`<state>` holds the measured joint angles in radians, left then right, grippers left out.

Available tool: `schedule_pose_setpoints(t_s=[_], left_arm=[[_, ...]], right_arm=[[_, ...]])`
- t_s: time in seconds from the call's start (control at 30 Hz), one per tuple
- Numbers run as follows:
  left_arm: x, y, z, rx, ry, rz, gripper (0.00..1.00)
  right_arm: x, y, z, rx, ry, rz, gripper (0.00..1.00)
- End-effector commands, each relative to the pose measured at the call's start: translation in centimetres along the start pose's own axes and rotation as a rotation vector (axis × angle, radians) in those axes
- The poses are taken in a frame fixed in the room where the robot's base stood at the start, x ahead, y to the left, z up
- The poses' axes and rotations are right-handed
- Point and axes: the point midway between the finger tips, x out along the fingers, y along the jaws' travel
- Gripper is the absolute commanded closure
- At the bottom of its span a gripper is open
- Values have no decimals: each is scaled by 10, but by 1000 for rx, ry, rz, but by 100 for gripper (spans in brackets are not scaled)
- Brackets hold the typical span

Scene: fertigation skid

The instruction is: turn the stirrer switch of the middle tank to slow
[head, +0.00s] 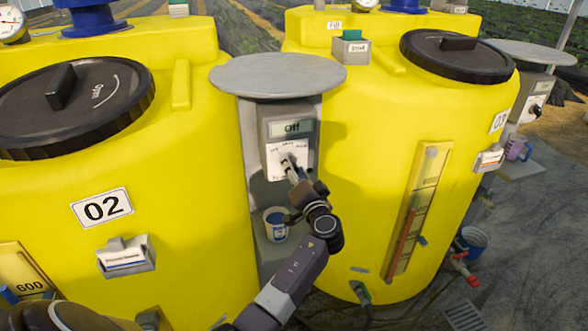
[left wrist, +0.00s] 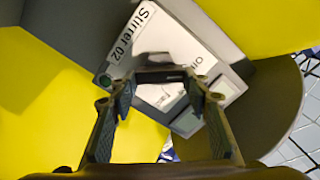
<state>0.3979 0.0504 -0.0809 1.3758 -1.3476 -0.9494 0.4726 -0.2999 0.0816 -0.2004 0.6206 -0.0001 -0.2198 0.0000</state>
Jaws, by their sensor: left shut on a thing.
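The stirrer control box (head: 270,128) stands between two yellow tanks, under a round grey cover. The switch (head: 287,160) sits on the white dial plate below the display. My left gripper (head: 294,172) reaches up to it from below and is shut on it. My right gripper is not in view.
Tank 02 (head: 190,215) is at the left and tank 03 (head: 350,200) at the right. A white and blue cup (head: 276,224) stands below the box, close to my left wrist. Another control box (head: 536,95) is at the far right.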

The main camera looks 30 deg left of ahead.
Motion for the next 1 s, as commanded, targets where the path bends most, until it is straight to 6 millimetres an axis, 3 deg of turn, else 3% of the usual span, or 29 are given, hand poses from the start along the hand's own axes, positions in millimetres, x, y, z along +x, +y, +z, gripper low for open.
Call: schedule_pose_setpoints(t_s=[0.6, 1.0], left_arm=[[0, 3, 0, 482, 0, 2, 80], [0, 4, 1, 682, 0, 2, 80]], right_arm=[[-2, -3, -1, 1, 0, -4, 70], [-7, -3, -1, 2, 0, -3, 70]])
